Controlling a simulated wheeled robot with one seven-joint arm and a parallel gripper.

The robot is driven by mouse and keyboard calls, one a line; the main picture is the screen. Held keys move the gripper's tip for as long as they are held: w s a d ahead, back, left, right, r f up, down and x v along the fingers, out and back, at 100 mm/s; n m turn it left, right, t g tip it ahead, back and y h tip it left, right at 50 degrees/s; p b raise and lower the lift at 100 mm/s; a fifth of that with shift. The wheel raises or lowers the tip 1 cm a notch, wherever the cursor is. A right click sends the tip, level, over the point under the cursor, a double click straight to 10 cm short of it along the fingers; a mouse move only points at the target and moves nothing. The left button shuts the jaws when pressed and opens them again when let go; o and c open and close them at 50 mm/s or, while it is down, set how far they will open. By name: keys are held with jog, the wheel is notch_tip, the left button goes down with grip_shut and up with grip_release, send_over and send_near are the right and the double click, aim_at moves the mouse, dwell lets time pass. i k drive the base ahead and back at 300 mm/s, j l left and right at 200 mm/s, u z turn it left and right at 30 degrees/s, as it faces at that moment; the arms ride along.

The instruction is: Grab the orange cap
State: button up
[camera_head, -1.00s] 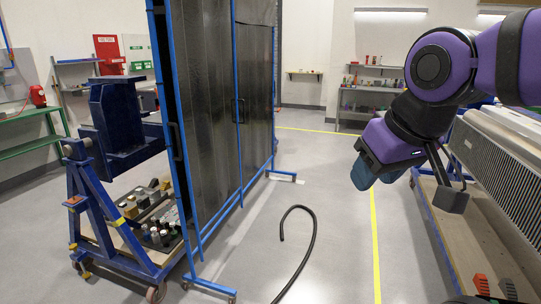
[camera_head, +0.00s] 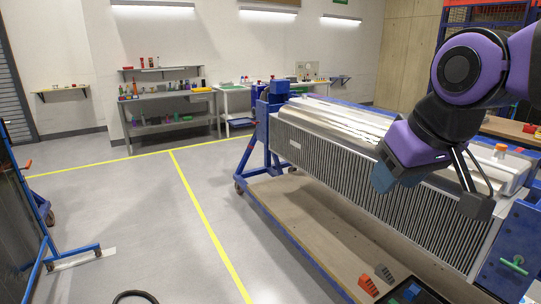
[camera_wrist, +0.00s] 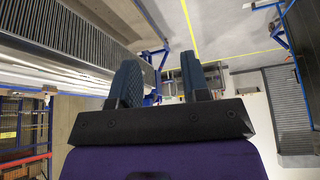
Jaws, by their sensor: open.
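The orange cap (camera_head: 501,148) sits on a white neck on top of the big finned radiator unit (camera_head: 390,190), at its right end in the head view. A small orange and white spot, likely the same cap, shows at the left of the wrist view (camera_wrist: 48,89). My gripper (camera_head: 384,178) hangs in front of the radiator's finned side, left of the cap and well apart from it. In the wrist view, its two dark blue fingers (camera_wrist: 162,80) stand apart with nothing between them.
The radiator rests in a blue rotary frame (camera_head: 262,125) over a wooden base board (camera_head: 300,215). Red and grey blocks (camera_head: 368,285) lie on the board's near end. Shelves with small items (camera_head: 165,95) line the back wall.

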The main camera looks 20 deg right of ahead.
aim_at(502, 147)
jog(key=i+l+z, duration=0.1)
jog(key=i+z, duration=0.7)
jog(key=z, duration=0.15)
jog(key=i+j+z, duration=0.15)
jog(key=i+z, duration=0.3)
jog(key=k+z, duration=0.1)
jog(key=z, duration=0.35)
